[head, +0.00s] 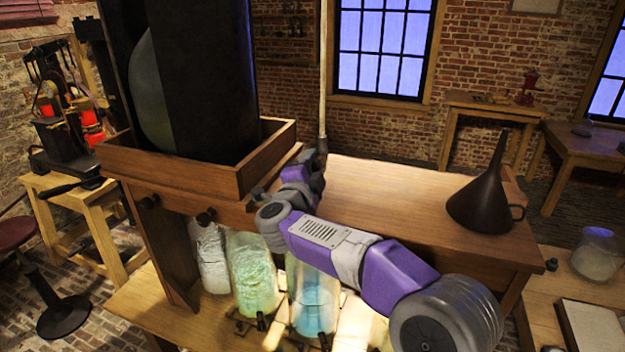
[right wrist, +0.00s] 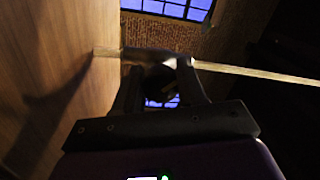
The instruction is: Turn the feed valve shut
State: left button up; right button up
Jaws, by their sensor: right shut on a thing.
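Two dark round knobs sit on the front of the wooden box frame in the head view, a left knob (head: 149,201) and a right knob (head: 205,216). I cannot tell which part is the feed valve. My right gripper (head: 318,155) is behind the right end of the box, above the bench top. It is shut on a long pale rod (head: 323,75), which stands upright in the head view. In the right wrist view the rod (right wrist: 255,73) crosses between the fingertips of my right gripper (right wrist: 158,60). My left gripper is not in view.
A large dark vessel (head: 210,85) stands in the box. Several glass jars, one with blue liquid (head: 313,295), stand on the shelf below. A dark funnel (head: 486,195) stands on the bench (head: 395,190). The bench middle is clear.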

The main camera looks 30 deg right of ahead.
jog(key=m+b, duration=0.1)
jog(key=m, duration=0.1)
jog(key=m+b, duration=0.3)
jog(key=b, duration=0.1)
jog(key=shift+f+m+h, duration=0.3)
jog(key=shift+m, duration=0.1)
jog(key=shift+a+r+m+g+b, duration=0.1)
jog(key=shift+m+g+b, duration=0.05)
jog(key=shift+m+b, duration=0.8)
jog(key=shift+r+m+g+b, duration=0.15)
jog(key=shift+m+b, duration=0.45)
jog(key=shift+m, duration=0.55)
jog(key=o, duration=1)
jog(key=shift+r+h, duration=0.1)
jog(key=shift+h, duration=0.2)
jog(key=shift+o, duration=0.2)
jog(key=b+v, duration=0.1)
jog(key=v, duration=0.6)
jog(key=shift+s+a, duration=0.25)
